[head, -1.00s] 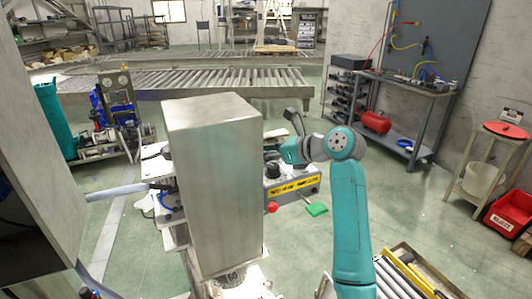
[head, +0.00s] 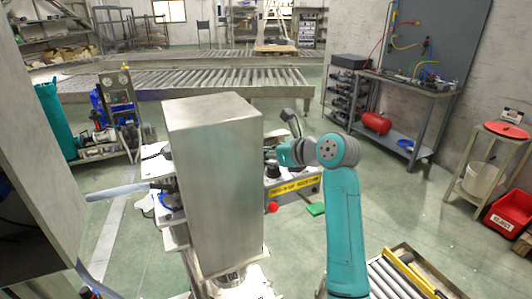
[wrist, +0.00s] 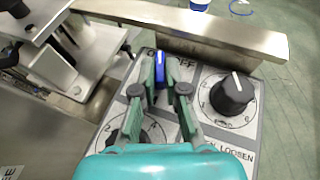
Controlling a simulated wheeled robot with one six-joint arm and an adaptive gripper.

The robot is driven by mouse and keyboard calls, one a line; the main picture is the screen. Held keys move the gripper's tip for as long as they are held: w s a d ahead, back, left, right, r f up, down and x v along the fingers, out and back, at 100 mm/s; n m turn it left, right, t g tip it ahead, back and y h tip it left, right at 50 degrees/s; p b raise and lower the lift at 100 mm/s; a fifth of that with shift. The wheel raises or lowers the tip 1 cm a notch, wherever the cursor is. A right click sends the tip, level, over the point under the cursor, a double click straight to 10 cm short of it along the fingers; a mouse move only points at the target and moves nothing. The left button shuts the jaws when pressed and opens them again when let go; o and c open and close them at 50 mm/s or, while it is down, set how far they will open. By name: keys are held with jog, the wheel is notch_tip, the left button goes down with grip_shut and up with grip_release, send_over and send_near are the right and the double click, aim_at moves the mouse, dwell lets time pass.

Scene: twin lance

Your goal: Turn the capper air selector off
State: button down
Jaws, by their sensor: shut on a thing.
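A blue selector knob (wrist: 160,68) with a white pointer line stands on a pale control panel (wrist: 189,109) in the wrist view. The pointer runs up the picture, nearly along my fingers. My gripper (wrist: 160,82) is shut on this knob, one finger on each side. In the head view my gripper is mostly hidden behind the tall grey housing, above the machine's panel box (head: 294,188) with its yellow label.
A black dial (wrist: 232,94) is right of the blue knob, and another dial (wrist: 152,130) is partly under my fingers. A metal bar (wrist: 190,28) crosses beyond the panel. The tall grey housing (head: 215,185) stands left of my arm. A red button (head: 272,207) projects in front.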

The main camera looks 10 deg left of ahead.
jog(key=shift+s+a+m+t+h, duration=0.15)
jog(key=shift+m+t+h, duration=0.75)
jog(key=shift+m, duration=0.15)
jog(key=shift+s+a+m+t+h, duration=0.15)
jog(key=shift+m+t+h, duration=0.7)
jog(key=shift+m, duration=0.2)
jog(key=c, duration=1.2)
grip_release()
jog(key=v, duration=1.2)
